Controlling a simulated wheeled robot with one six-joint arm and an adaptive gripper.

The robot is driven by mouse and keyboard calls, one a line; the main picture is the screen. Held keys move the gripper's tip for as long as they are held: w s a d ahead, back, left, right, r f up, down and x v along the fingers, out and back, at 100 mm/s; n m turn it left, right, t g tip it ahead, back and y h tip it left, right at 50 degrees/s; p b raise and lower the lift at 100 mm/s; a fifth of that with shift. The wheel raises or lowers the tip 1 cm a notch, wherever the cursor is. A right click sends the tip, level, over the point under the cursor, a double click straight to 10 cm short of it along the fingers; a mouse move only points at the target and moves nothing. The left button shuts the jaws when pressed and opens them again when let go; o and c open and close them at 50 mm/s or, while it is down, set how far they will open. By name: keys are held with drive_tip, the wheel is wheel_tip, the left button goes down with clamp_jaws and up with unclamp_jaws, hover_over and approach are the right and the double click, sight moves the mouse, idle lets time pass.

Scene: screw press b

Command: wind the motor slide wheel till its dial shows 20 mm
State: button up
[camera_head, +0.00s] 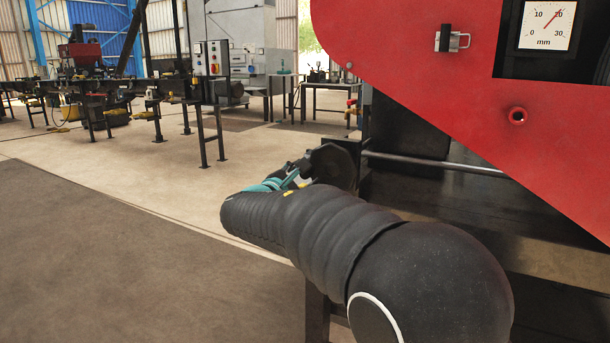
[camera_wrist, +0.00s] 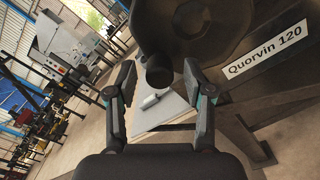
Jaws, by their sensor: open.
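The motor slide wheel (camera_head: 334,166) is a dark disc on a steel shaft at the press's side. It also fills the top of the wrist view (camera_wrist: 205,35). Its dark round handle knob (camera_wrist: 159,72) shows between my open fingers, with visible gaps on both sides. My gripper (camera_wrist: 158,80) is open; in the head view my gripper (camera_head: 303,170) is close to the wheel's left side and partly hidden by my arm. The white dial (camera_head: 546,26) on the red press is marked 0 to 30 mm; its red needle points up right, close to the 20.
The red press panel (camera_head: 440,50) stands right, with a latch (camera_head: 452,40). The shaft (camera_head: 430,163) runs from the wheel under the panel. A "Quorvin 120" plate (camera_wrist: 264,49) is beside the wheel. Open floor (camera_head: 130,190) lies left; workbenches stand farther back.

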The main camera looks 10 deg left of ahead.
drive_tip(key=v, duration=1.1)
drive_tip(key=b+x, duration=0.2)
drive_tip(key=x, duration=1)
drive_tip(key=shift+w+d+b, duration=0.1)
drive_tip(key=shift+w+b, duration=0.2)
drive_tip(key=shift+b, duration=0.1)
clamp_jaws()
